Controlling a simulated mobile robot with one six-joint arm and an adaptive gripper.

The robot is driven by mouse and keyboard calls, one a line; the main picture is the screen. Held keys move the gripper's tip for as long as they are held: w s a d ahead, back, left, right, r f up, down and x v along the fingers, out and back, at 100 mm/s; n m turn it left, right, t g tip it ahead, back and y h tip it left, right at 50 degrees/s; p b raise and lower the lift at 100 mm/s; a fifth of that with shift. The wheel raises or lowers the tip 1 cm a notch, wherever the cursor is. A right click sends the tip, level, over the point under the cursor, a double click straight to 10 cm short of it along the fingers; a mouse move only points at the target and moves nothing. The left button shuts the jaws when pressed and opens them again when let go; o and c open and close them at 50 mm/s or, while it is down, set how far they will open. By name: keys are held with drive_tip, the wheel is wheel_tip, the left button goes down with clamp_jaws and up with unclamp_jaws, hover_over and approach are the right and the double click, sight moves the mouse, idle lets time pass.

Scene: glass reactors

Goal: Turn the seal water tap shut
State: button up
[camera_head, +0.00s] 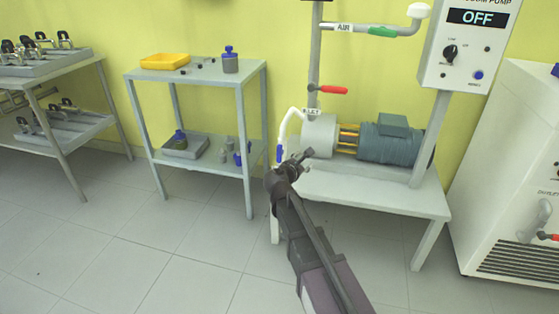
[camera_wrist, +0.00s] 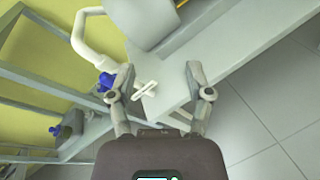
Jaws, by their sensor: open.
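The vacuum pump, with a pale round head (camera_head: 319,134) and a teal motor (camera_head: 393,144), sits on a grey stand. A white hose (camera_head: 284,124) curves from the head down its left side to a small blue part (camera_head: 279,154), probably the tap lever. My gripper (camera_head: 296,160) is at the stand's left end, just below and right of that part. In the wrist view my gripper (camera_wrist: 161,76) is open. A small white cross-shaped piece (camera_wrist: 145,90) shows between the fingers, nearer the left one; I cannot tell whether it belongs to the tap. The hose end (camera_wrist: 118,62) is partly hidden behind the left finger.
The pump control box (camera_head: 468,45) reads OFF. A shelf table (camera_head: 205,78) with bottles and a yellow tray (camera_head: 165,61) stands left. Floor in front is clear.

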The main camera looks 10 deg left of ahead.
sight(279, 150)
drive_tip(key=w+a+f+n+t+y+b, duration=0.1)
drive_tip(key=a+f+n+t+y+b, duration=0.2)
drive_tip(key=a+f+n+b, duration=0.2)
drive_tip(key=a+n+b, duration=0.3)
drive_tip(key=a, duration=0.3)
drive_tip(key=shift+w+a+f+n+t, duration=0.3)
drive_tip(key=shift+w+a+f, duration=0.05)
drive_tip(key=shift+w, duration=0.1)
drive_tip(key=w, duration=0.4)
drive_tip(key=w+d, duration=0.1)
drive_tip(key=w, duration=0.4)
drive_tip(key=w+d, duration=0.1)
drive_tip(key=w, duration=0.3)
drive_tip(key=shift+w, duration=0.25)
clamp_jaws()
